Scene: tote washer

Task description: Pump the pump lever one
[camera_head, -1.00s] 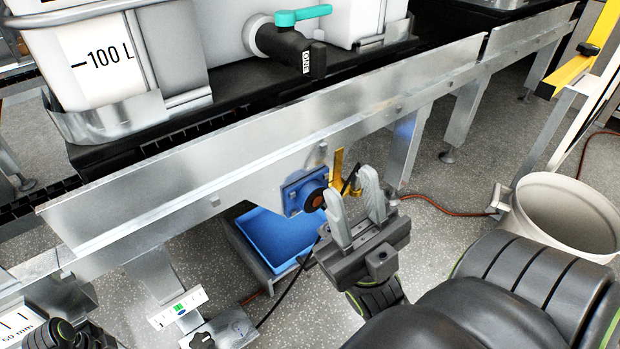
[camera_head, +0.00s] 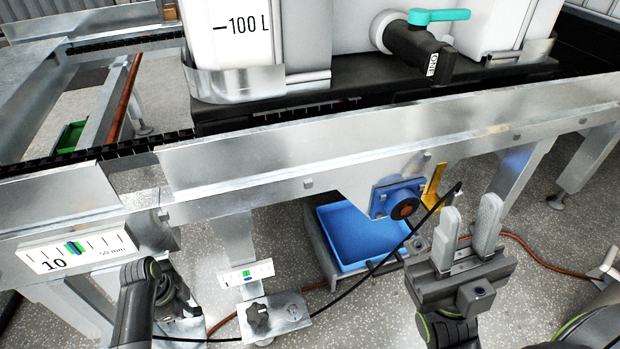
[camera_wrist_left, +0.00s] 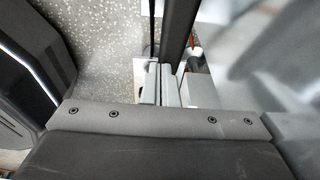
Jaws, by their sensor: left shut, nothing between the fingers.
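I cannot pick out a pump lever for certain. In the left wrist view a dark bar (camera_wrist_left: 179,35) runs upward beyond the fingers of my left gripper (camera_wrist_left: 169,88), which are together with nothing between them; I cannot tell whether they touch it. In the head view my left arm stands at the lower left and its fingertips are not clear. My right gripper (camera_head: 465,240) is open and empty, in front of a blue flange (camera_head: 399,198) with a dark round centre and a yellow bracket (camera_head: 434,186).
A white tank marked 100 L and a valve with a teal handle (camera_head: 438,16) stand above the metal rail (camera_head: 370,130). A blue tray (camera_head: 350,237) lies below. A bracket with a black knob (camera_head: 258,318) and a scale (camera_head: 75,249) are near my left arm. A black cable crosses the front.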

